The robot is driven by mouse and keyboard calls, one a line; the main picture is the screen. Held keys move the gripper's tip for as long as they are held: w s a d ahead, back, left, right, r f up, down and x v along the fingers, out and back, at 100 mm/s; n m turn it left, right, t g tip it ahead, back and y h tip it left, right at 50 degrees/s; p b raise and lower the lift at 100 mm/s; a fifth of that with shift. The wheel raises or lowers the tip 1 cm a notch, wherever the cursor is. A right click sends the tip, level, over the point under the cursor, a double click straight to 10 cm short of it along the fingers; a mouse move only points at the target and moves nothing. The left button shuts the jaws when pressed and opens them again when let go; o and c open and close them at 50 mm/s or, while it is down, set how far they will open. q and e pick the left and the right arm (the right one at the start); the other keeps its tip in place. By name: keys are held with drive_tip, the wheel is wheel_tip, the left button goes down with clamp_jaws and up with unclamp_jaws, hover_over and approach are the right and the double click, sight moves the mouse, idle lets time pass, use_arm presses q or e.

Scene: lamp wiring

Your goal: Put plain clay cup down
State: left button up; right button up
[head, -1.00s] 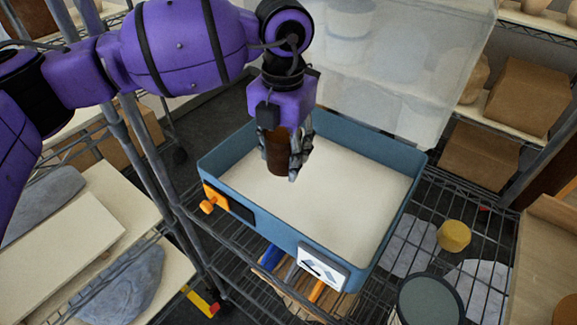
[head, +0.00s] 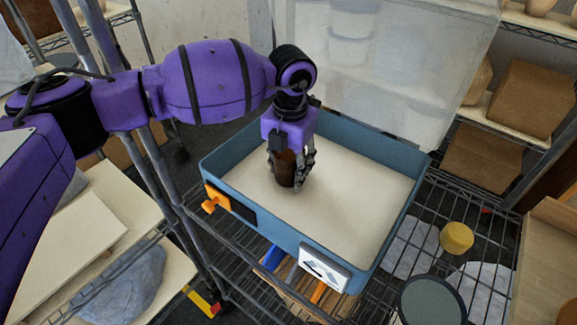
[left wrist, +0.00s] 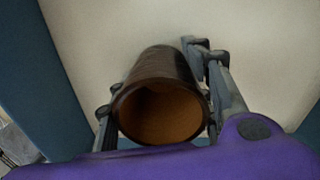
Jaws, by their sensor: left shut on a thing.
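The plain clay cup (head: 286,170) is dark brown and sits upright between the fingers of my left gripper (head: 291,176), low inside the left part of the blue bin (head: 388,153). The left wrist view shows the cup (left wrist: 160,75) from its open mouth, with a lighter orange-brown inside and a finger on each side. My left gripper (left wrist: 158,100) is shut on it. The bin has a pale, flat, bare floor. I cannot tell whether the cup's base touches that floor. My right gripper is not in view.
The bin stands on a wire rack (head: 405,260). Its front carries an orange knob (head: 214,199) and a white label (head: 323,268). A yellow lump (head: 456,237) and a round grey-green disc (head: 431,301) lie to the right. A translucent sheet (head: 395,75) rises behind. The bin floor right of the cup is clear.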

use_arm(q)
drive_tip(key=shift+f, duration=0.15)
drive_tip(key=o, duration=1.4)
wheel_tip(320, 180, up, 12)
drive_tip(key=shift+s+d+r, duration=0.1)
drive_tip(key=shift+r, duration=0.05)
